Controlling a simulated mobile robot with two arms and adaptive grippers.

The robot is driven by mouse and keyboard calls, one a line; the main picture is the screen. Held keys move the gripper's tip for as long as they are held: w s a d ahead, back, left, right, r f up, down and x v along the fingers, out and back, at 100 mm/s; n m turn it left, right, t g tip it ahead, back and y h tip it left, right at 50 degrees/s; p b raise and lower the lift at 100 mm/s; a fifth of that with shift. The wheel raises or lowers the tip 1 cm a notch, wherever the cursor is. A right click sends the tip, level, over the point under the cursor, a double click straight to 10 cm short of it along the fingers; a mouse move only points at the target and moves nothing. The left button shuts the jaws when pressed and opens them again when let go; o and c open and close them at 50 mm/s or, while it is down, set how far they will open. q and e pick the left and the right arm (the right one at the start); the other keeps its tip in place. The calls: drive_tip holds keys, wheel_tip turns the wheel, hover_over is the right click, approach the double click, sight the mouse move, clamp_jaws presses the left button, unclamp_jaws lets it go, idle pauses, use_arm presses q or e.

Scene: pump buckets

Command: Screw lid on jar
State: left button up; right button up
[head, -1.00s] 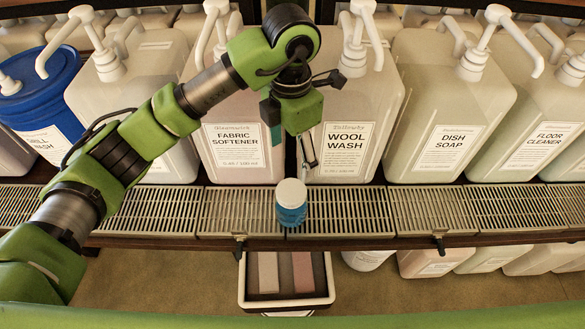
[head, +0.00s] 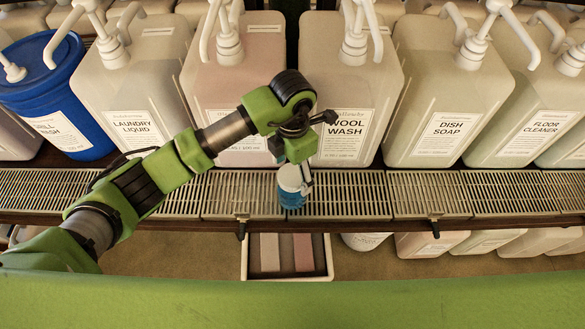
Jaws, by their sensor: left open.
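A small jar (head: 292,200) with blue contents stands upright on the metal drip grating below the wool wash bucket. A white lid (head: 291,178) sits on top of it; I cannot tell whether it is threaded tight. My left gripper (head: 300,178) points down at the jar, its fingers at the lid's height. It is open, and one finger shows along the right side of the lid. The other finger is partly hidden by the wrist. I cannot tell whether the fingers touch the lid. My right gripper is not in view.
Pump buckets stand behind the drip grating (head: 400,195), including wool wash (head: 360,80), dish soap (head: 450,75) and a blue bucket (head: 70,90). A white-rimmed tray (head: 247,262) with two bars sits below. The grating right of the jar is clear.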

use_arm(q)
drive_tip(key=c, duration=1.2)
drive_tip(key=shift+o, duration=0.2)
drive_tip(key=shift+f+m+b, duration=0.1)
drive_tip(key=shift+m+b, duration=2.8)
drive_tip(key=shift+m, duration=0.3)
drive_tip(key=shift+m+b, duration=2.5)
drive_tip(key=shift+m, duration=0.1)
drive_tip(key=shift+m+b, duration=1.05)
drive_tip(key=shift+m, duration=0.05)
drive_tip(key=shift+m+b, duration=0.4)
drive_tip(key=shift+m, duration=0.2)
